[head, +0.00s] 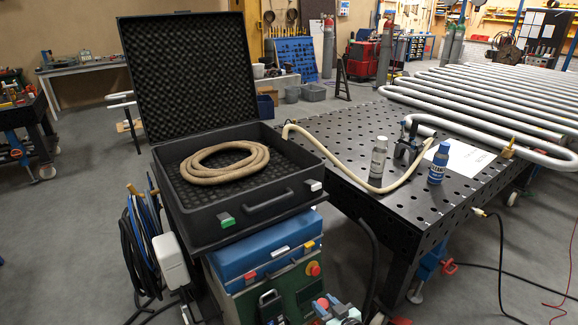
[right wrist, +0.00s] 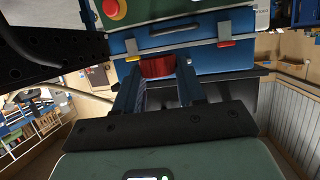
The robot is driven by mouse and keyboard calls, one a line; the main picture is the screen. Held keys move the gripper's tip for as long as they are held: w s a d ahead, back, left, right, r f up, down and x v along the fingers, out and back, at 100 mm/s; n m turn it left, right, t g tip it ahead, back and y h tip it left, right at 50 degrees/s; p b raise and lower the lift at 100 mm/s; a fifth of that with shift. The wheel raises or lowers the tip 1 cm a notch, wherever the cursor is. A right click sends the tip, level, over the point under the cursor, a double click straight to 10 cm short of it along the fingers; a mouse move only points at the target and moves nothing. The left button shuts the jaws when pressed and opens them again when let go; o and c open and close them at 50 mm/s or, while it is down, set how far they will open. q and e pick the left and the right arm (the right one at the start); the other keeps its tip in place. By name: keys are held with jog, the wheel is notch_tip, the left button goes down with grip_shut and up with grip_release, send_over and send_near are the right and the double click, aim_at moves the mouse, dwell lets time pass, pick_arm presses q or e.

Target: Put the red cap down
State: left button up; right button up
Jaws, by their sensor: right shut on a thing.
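The red cap (right wrist: 157,67) shows in the right wrist view between the two blue fingers of my right gripper (right wrist: 158,78). The gripper is shut on it. In the head view my right gripper (head: 332,307) is at the bottom edge, in front of the green machine, with red showing at its tips. There the cap's outline is too small and cut off to make out clearly. My left gripper is in neither view.
An open black case (head: 205,222) holding a coiled hose (head: 225,163) stands above a blue case (head: 255,258) and a green machine (head: 292,285). The perforated table (head: 345,178) carries a grey bottle (head: 379,158), a blue bottle (head: 439,163) and pipe coils (head: 480,90).

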jog(key=s+d+r+m+t+h, duration=0.2)
jog(key=s+d+r+m+h, duration=0.1)
jog(key=s+d+m+h, duration=0.3)
jog(key=s+f, duration=0.4)
jog(key=shift+s+d+f+h, duration=0.15)
jog(key=shift+s+d+h, duration=0.15)
jog(key=shift+d, duration=0.1)
jog(key=shift+f, duration=0.1)
